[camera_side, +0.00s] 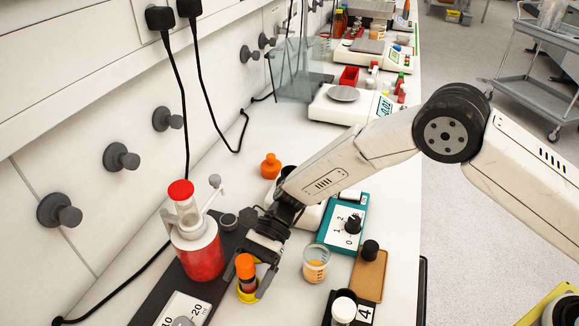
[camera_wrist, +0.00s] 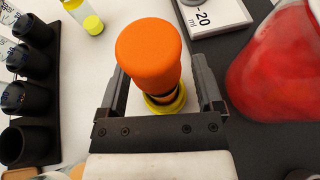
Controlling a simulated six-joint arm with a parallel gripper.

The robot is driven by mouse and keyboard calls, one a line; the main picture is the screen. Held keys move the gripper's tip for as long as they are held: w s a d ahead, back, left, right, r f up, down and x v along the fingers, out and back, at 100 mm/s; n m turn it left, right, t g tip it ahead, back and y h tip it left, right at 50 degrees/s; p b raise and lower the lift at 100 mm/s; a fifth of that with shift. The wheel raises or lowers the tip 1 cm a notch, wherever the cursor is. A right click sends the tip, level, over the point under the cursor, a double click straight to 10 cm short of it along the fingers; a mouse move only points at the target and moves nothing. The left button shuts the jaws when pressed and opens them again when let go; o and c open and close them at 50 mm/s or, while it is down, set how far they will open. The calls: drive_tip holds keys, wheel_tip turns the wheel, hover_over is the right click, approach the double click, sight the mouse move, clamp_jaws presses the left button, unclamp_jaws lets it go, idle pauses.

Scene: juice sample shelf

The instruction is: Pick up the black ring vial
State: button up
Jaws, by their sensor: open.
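A vial with an orange cap (camera_side: 245,264) and dark red-brown contents stands between the fingers of my gripper (camera_side: 247,280). A yellow ring (camera_side: 247,295) is around its foot. In the wrist view the orange cap (camera_wrist: 149,52) fills the middle, with the yellow ring (camera_wrist: 172,103) below it. My gripper's fingers (camera_wrist: 162,85) stand open on both sides of the vial, with gaps visible. I cannot make out a black ring on this vial.
A red-filled flask with a red cap (camera_side: 199,250) stands close left of my gripper, and also in the wrist view (camera_wrist: 275,75). A beaker (camera_side: 316,263) with orange liquid stands to the right.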

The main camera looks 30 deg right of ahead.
clamp_jaws()
drive_tip(key=shift+r, duration=0.2)
drive_tip(key=shift+r, duration=4.85)
drive_tip(key=shift+w+d+r, duration=0.1)
drive_tip(key=shift+w+d, duration=0.2)
drive_tip(key=shift+w, duration=0.2)
drive_tip(key=w+d+r+m+t+y, duration=0.1)
drive_tip(key=w+d+r+m+t, duration=0.2)
drive_tip(key=w+d, duration=0.5)
drive_tip(key=w+d+r+m+t+y, duration=0.1)
drive_tip(key=w+d+r+m+t, duration=0.2)
drive_tip(key=w+d, duration=0.5)
drive_tip(key=shift+d+t, duration=0.25)
drive_tip(key=shift+t, duration=0.05)
